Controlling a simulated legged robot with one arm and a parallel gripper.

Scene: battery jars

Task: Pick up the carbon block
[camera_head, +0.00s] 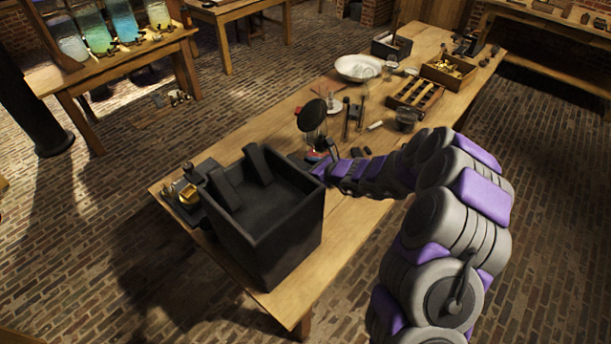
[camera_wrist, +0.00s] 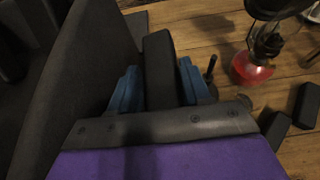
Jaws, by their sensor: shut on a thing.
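The carbon block (camera_wrist: 158,62) is a dark, long rectangular piece standing between the blue fingers of my gripper (camera_wrist: 158,90) in the wrist view. My gripper is shut on it, just right of the black box wall (camera_wrist: 75,75). In the head view my gripper (camera_head: 318,166) is beside the right side of the open black box (camera_head: 275,235), over the table; the held block cannot be made out there. Two more dark blocks (camera_wrist: 275,132) (camera_wrist: 307,104) lie on the table to the right in the wrist view.
A lamp with red liquid (camera_wrist: 252,66) stands close on the right in the wrist view. Two dark slabs (camera_head: 225,188) (camera_head: 258,164) show inside the box. Jars, a white bowl (camera_head: 358,67) and wooden trays (camera_head: 415,96) fill the table (camera_head: 345,220) farther back.

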